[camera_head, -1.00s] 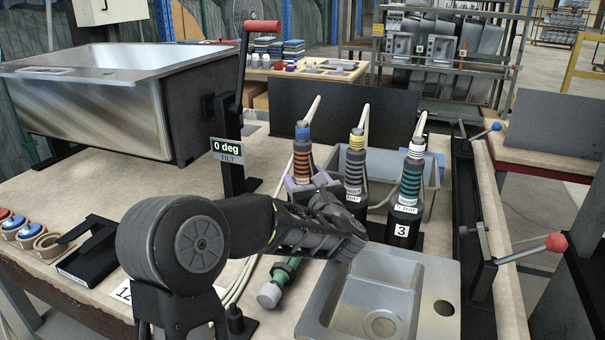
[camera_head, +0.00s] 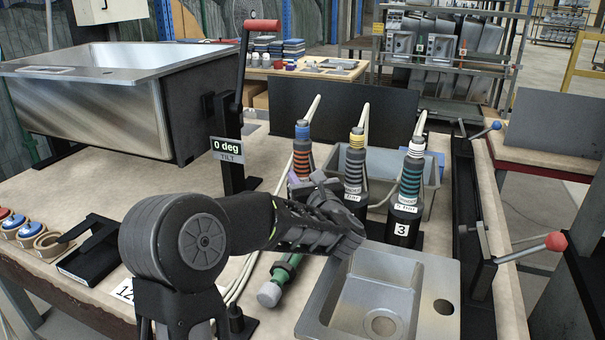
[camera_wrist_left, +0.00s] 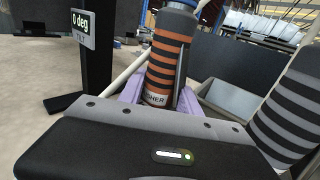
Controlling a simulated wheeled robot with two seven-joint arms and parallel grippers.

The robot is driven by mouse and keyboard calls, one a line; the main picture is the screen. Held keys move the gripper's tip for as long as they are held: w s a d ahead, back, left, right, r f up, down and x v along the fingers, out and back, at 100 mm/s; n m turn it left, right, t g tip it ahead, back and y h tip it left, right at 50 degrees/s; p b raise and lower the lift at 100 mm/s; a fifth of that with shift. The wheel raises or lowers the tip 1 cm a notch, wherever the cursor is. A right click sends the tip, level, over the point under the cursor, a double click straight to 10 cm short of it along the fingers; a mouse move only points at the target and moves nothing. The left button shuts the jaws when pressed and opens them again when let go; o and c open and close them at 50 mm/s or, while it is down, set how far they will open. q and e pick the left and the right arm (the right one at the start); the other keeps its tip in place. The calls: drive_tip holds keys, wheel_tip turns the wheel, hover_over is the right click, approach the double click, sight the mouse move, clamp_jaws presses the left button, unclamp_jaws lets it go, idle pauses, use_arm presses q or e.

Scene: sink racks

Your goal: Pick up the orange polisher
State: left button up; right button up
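The orange polisher (camera_head: 302,158), with orange bands and a blue top, stands upright at the left of a row of three similar tools. My left gripper (camera_head: 307,181) is at its lower part, and the wrist and forearm hide its base in the head view. In the left wrist view the orange polisher (camera_wrist_left: 164,62) stands between the two purple fingers of the left gripper (camera_wrist_left: 163,95). The fingers look spread, one on each side; firm contact is not visible. My right gripper is not in view.
A yellow-topped tool (camera_head: 354,172) and a white-topped tool (camera_head: 409,190) marked 3 stand close to the right. A small sink (camera_head: 432,275) lies in front. A green tool (camera_head: 283,272) lies below my wrist. The tilt stand (camera_head: 230,155) rises close to the left.

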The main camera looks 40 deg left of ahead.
sight(305, 137)
use_arm(q)
clamp_jaws()
idle(0.3)
drive_tip(key=shift+r, duration=0.15)
wheel_tip(305, 137, up, 10)
drive_tip(key=shift+p, duration=0.55)
idle(0.6)
